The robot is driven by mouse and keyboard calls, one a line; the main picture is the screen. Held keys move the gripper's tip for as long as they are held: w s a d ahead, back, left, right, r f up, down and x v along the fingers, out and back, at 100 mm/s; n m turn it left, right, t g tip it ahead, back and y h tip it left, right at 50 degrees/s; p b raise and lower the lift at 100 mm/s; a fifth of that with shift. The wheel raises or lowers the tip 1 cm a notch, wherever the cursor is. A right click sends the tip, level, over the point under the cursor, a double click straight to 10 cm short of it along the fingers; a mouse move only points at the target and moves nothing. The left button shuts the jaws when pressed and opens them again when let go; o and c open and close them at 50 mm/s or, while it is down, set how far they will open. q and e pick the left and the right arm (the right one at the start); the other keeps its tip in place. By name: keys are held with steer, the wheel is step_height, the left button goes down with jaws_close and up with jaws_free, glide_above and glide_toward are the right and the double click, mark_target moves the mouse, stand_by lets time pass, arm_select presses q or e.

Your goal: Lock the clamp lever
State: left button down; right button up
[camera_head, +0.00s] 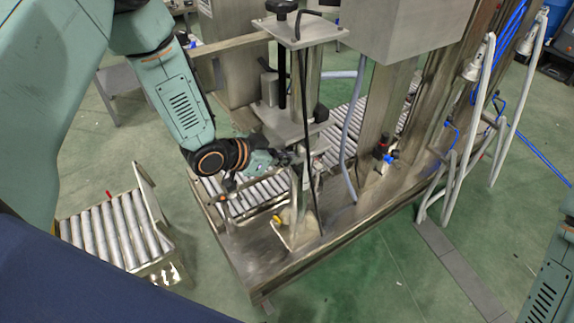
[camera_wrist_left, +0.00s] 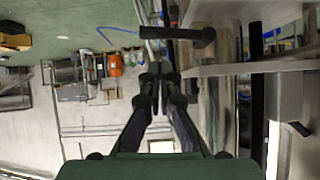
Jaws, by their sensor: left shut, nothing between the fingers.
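My left gripper (camera_head: 288,160) reaches in from the left to the steel column of the machine, below its plates. Its fingers are closed together and empty; they also show in the left wrist view (camera_wrist_left: 158,80). A dark, round-ended handle (camera_wrist_left: 185,33), which looks like the clamp lever, lies across the wrist view just beyond the fingertips. I cannot tell whether the fingers touch it. In the head view I cannot pick out the lever clearly, as the gripper and column crowd that spot. My right gripper is not in view.
The steel machine frame (camera_head: 290,262) has a roller conveyor (camera_head: 345,125) running through it. Metal plates (camera_head: 300,32) and a grey hose (camera_head: 350,130) are close to my left arm. A separate roller cart (camera_head: 105,230) stands at left. Green floor (camera_head: 400,285) is clear in front.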

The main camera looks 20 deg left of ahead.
mark_target(296, 167)
arm_select(q)
steer(key=f, duration=0.2)
steer(key=shift+w+d+f, duration=0.1)
steer(key=shift+w+f, duration=0.25)
steer(key=shift+s, duration=0.15)
steer(key=shift+d+f+y+b, duration=0.1)
steer(key=shift+f+y+b, duration=0.15)
steer(key=shift+y+b, duration=0.1)
steer(key=shift+s+f+m+t, duration=0.1)
steer(key=shift+m+t, duration=0.2)
